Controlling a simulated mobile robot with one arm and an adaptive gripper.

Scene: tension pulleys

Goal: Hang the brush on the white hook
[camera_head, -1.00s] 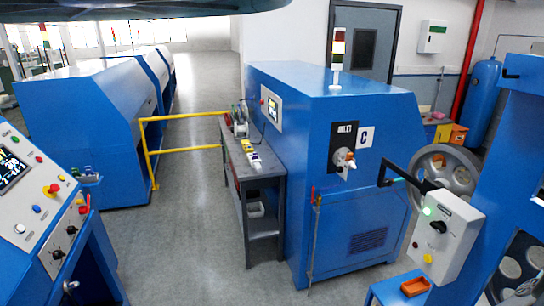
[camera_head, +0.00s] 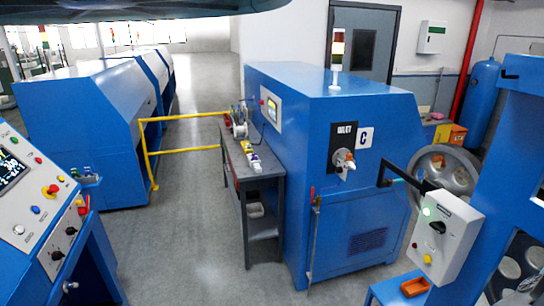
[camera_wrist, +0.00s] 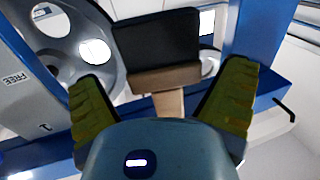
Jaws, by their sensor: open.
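In the wrist view a brush (camera_wrist: 157,42) shows a wide black bristle block, a tan wooden head and a narrow wooden handle running down toward my gripper's palm. My gripper (camera_wrist: 163,74) has its two yellow-green finger pads spread apart, one on each side of the brush, with visible gaps between the pads and the handle. The handle's lower end is hidden by the blue-grey gripper body. I cannot tell what supports the brush. I cannot make out a white hook in either view. My gripper and the brush are not visible in the head view.
A blue machine (camera_head: 340,120) marked INLET and C stands mid-view beside a grey bench (camera_head: 255,170) with small items. A white control box (camera_head: 445,235) and blue frame are at the right. A console (camera_head: 40,210) is at the left. Grey floor (camera_head: 195,235) lies open between.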

